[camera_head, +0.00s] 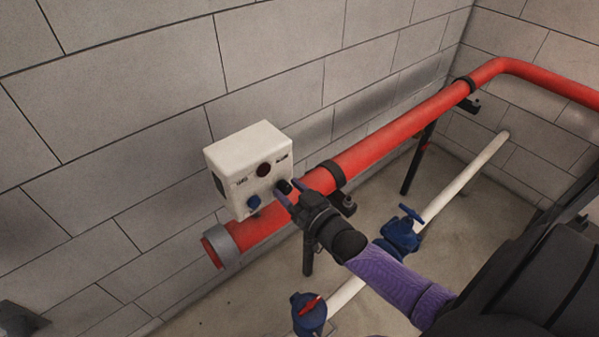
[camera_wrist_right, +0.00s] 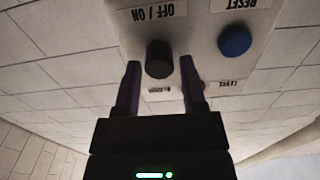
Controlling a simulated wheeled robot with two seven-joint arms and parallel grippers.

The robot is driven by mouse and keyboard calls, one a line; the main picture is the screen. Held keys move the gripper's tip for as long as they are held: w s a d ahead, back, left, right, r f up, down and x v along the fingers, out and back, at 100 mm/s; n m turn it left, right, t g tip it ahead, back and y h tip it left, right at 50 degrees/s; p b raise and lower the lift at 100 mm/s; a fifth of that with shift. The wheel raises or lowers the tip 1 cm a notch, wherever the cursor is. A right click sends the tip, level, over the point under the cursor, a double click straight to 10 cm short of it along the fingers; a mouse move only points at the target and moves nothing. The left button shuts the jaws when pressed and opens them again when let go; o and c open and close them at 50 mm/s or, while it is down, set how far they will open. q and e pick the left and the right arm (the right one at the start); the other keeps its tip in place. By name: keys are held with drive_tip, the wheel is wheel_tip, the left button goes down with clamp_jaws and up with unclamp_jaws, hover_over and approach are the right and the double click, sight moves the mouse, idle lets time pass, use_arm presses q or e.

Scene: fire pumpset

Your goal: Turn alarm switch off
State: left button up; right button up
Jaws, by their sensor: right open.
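The white alarm box (camera_head: 250,165) is mounted over the red pipe near the wall. Its black OFF / ON switch knob (camera_wrist_right: 160,58) shows upside down in the right wrist view, turn position unclear. In the head view the switch (camera_head: 284,187) is at the box's lower right, partly hidden by my gripper. My right gripper (camera_head: 286,196) is open at the box front. In the right wrist view its two purple fingers (camera_wrist_right: 160,70) stand either side of the knob, with gaps visible. A dark shape (camera_head: 20,319) at the lower left may be my left gripper; its jaws are unclear.
A blue RESET button (camera_wrist_right: 235,41) sits beside the switch, and a dark red round light (camera_head: 264,170) is above. The red pipe (camera_head: 400,128) runs behind my right gripper. Blue valves (camera_head: 399,236) on a white pipe lie below my forearm.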

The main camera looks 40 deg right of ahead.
drive_tip(key=s, duration=0.9)
drive_tip(key=shift+d+p, duration=0.4)
drive_tip(key=shift+r, duration=0.1)
